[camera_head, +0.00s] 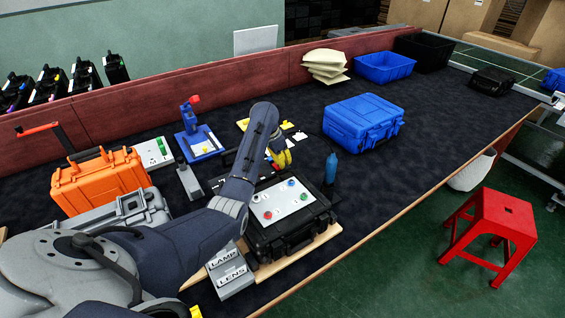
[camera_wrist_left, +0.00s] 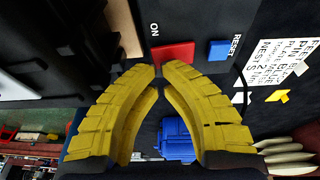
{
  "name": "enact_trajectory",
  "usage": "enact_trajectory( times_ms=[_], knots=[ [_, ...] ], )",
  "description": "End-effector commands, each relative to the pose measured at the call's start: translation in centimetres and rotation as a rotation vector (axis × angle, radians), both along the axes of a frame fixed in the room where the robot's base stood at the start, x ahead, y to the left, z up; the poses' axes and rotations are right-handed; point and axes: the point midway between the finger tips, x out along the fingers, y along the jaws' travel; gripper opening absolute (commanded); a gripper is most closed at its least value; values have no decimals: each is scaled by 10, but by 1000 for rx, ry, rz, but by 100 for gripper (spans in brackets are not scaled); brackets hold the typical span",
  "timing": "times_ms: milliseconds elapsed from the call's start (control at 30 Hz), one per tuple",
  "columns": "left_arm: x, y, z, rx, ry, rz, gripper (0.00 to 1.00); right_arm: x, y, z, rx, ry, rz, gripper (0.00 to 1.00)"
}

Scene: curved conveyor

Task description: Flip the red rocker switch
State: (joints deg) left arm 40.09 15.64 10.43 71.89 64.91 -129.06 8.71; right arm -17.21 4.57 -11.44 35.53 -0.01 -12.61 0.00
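The red rocker switch (camera_wrist_left: 173,55) shows in the left wrist view beside the printed word ON, on a dark surface. A blue button (camera_wrist_left: 218,50) marked RESET sits to its right. My left gripper (camera_wrist_left: 158,70) has its yellow fingertips together, just below the switch in the picture; I cannot tell whether they touch it. In the head view my left gripper (camera_head: 281,157) is partly hidden by its own arm, and I cannot make out the red switch there. A yellow tip at the bottom edge, seemingly my right gripper (camera_head: 195,311), is mostly cut off.
An open black case (camera_head: 295,240) with a white button panel (camera_head: 283,201) stands near the gripper. A blue bottle (camera_head: 331,168) and a blue case (camera_head: 363,122) are to the right. An orange case (camera_head: 100,182) is at left. The dark table toward the back right has free room.

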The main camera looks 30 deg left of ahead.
Motion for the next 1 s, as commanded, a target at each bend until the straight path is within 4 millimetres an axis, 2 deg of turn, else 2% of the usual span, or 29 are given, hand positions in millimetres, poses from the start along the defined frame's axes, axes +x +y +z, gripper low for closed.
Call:
enact_trajectory(
  times_ms=[233, 400, 600, 1000],
  knots=[
    [-1, 0, -2, 11, -3, 0, 0, 0, 0, 0, 0, 0, 0, 44],
    [-3, -3, -11, 103, -44, 0, 0, 0, 0, 0, 0, 0, 0, 44],
    [-3, -6, -13, 180, -84, -1, 0, 0, 0, 0, 0, 0, 0, 44],
    [-3, -5, -13, 176, -84, 1, 0, 0, 0, 0, 0, 0, 0, 44]
  ],
)
